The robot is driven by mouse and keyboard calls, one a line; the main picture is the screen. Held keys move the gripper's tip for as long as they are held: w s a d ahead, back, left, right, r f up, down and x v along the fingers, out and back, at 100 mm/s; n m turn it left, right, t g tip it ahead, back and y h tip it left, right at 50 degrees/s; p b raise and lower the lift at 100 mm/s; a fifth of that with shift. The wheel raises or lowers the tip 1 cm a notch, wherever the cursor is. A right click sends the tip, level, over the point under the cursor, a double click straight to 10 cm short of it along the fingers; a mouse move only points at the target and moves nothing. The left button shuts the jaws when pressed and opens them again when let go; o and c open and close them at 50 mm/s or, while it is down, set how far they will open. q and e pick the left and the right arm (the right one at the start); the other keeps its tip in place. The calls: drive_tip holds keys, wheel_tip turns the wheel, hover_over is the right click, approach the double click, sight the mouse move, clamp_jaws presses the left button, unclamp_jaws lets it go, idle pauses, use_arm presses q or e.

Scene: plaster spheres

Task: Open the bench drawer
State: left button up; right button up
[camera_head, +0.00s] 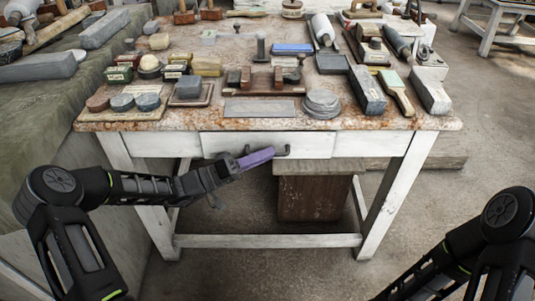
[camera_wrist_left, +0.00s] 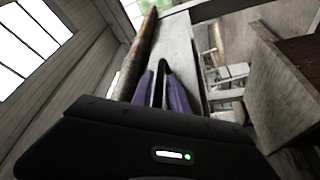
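The bench drawer (camera_head: 226,140) has a white front under the stained bench top and sits flush with the apron, shut. Its dark handle (camera_head: 283,151) runs along the front, with its right end showing past my fingertips. My left gripper (camera_head: 257,158) comes from the left and lies along the handle, purple fingers pointing right. In the left wrist view the purple fingers (camera_wrist_left: 165,90) stand on either side of a dark shape that appears to be the handle; whether they press on it is unclear. My right arm shows at lower right; its gripper is out of frame.
The bench top (camera_head: 200,118) is crowded with blocks, tools and round pieces. A brown wooden box (camera_head: 312,197) stands below, behind the bench's front legs. A low crossbar (camera_head: 268,240) joins the legs. The floor in front is clear.

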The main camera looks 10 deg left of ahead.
use_arm(q)
drive_tip(key=shift+w+d+r, duration=0.1)
drive_tip(key=shift+w+d, duration=0.2)
drive_tip(key=shift+d, duration=0.15)
drive_tip(key=shift+c, duration=0.3)
clamp_jaws()
idle(0.9)
